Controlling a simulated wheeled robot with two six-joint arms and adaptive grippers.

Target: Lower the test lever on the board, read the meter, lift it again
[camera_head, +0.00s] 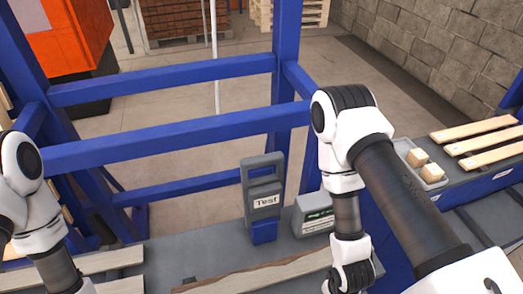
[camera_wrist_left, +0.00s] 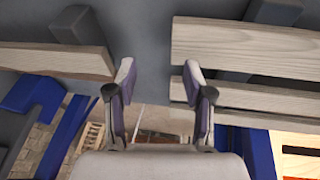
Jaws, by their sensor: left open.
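The test lever (camera_head: 262,170) is a grey loop-shaped handle standing up on a unit labelled "Test", with a blue part at its foot, in the middle of the head view. The meter (camera_head: 312,226) is a grey box with a dark display just to its right. My right arm hides part of the meter, and its reading is too small to make out. My left gripper (camera_wrist_left: 163,80) shows in the left wrist view with its two fingers apart and nothing between them. My right gripper is not visible.
Wooden planks (camera_head: 262,275) lie along the near edge, and more planks (camera_wrist_left: 245,45) are close to the left fingers. Blue gantry beams (camera_head: 180,135) cross behind the lever. A grey tray (camera_head: 432,174) with small wooden blocks sits at right. Open floor lies beyond.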

